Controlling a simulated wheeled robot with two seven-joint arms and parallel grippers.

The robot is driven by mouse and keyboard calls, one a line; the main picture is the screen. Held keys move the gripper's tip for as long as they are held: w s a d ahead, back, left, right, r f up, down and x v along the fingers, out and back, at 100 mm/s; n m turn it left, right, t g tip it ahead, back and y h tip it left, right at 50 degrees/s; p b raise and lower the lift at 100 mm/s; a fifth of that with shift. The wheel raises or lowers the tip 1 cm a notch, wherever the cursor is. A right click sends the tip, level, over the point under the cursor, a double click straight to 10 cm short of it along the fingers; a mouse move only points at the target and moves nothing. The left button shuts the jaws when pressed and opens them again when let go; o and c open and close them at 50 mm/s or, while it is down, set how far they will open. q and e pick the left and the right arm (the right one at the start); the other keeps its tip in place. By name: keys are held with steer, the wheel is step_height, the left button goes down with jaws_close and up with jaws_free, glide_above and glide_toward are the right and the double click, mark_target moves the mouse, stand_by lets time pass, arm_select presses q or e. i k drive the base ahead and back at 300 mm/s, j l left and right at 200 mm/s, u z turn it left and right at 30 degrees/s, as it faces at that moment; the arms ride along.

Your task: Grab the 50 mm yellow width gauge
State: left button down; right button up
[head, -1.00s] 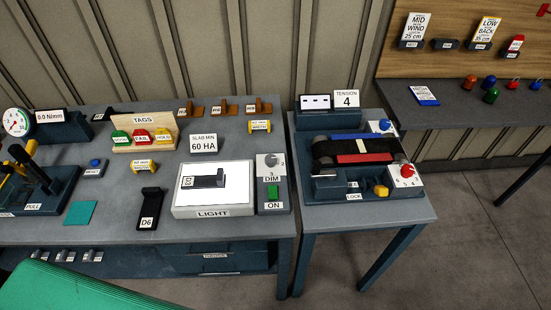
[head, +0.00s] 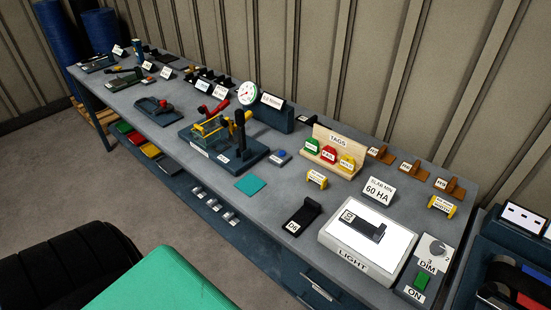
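Two small yellow gauges with white labels stand on the grey workbench (head: 265,205). One yellow gauge (head: 317,179) is in front of the tag rack, near the middle of the bench. The other yellow gauge (head: 442,206) is at the back right, in front of the brown blocks. The print on both labels is too small to read surely, so I cannot tell which is the 50 mm one. Both stand free on the bench top. Neither of my grippers is in view.
A light box (head: 368,240) and dimmer (head: 425,268) stand at the bench's right end. A tag rack (head: 337,139), a 60 HA sign (head: 379,190) and a black D6 piece (head: 303,216) stand around the nearer gauge. A green slab (head: 160,285) lies in front of the bench.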

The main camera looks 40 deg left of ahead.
mark_target(312, 174)
steer(key=u, duration=0.85)
steer(key=i+j+z, duration=0.2)
steer(key=z, duration=0.15)
steer(key=i+j+z, duration=0.2)
steer(key=j+z, duration=0.15)
steer(key=i+j+z, duration=0.15)
steer(key=j+z, duration=0.2)
